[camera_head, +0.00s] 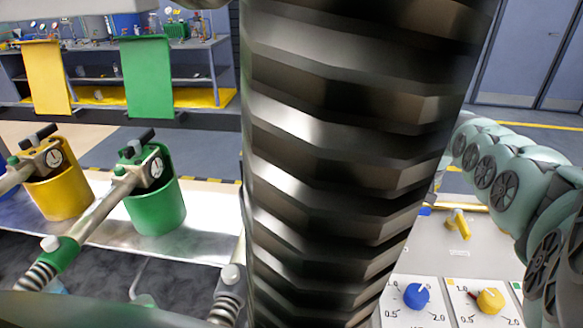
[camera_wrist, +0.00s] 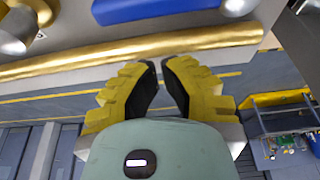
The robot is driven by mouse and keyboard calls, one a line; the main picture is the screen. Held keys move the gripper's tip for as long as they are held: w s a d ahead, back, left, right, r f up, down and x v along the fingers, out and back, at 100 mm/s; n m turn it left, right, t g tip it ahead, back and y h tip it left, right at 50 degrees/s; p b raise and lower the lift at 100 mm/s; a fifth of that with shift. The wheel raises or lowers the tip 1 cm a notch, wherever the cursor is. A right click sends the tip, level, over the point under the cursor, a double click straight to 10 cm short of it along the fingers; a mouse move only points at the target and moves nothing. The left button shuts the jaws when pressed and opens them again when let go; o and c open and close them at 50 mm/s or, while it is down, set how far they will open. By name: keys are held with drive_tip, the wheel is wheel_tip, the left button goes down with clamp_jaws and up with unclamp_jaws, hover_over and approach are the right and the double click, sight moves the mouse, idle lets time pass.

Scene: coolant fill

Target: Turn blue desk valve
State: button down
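A blue knob (camera_head: 416,296) with a pale pointer sits on a white dial plate at the lower right of the head view. A small blue patch (camera_head: 425,211) shows farther back on the same desk, partly cut off by my arm. In the wrist view, a blue bar (camera_wrist: 150,9) lies on a pale surface at the top edge, cut off there. I cannot tell whether it belongs to the blue valve. My gripper (camera_wrist: 159,63) shows yellow fingers with black pads, a narrow gap between their tips and nothing held. It is apart from the blue bar. The gripper is not visible in the head view.
A yellow knob (camera_head: 489,301) and a yellow valve handle (camera_head: 457,224) are on the desk. A gold pipe or edge (camera_wrist: 140,51) crosses the wrist view between blue bar and fingertips. Green (camera_head: 157,205) and yellow (camera_head: 62,192) containers stand at left. Floor shows below the gripper.

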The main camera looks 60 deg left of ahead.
drive_tip(key=shift+s+d+r+p, duration=0.2)
drive_tip(key=shift+d+r+p, duration=0.05)
drive_tip(key=shift+d+p, duration=0.15)
drive_tip(key=shift+s+d+r+p, duration=0.25)
drive_tip(key=shift+s+d+p, duration=0.1)
drive_tip(key=shift+p, duration=0.65)
drive_tip(key=shift+s+d+f, duration=0.1)
drive_tip(key=shift+d+f, duration=0.1)
drive_tip(key=shift+s+d+f+p, duration=0.1)
drive_tip(key=shift+s+d+p, duration=0.35)
drive_tip(key=shift+p, duration=0.4)
drive_tip(key=shift+d+f+b, duration=0.1)
drive_tip(key=shift+d+b, duration=0.05)
drive_tip(key=shift+b, duration=0.2)
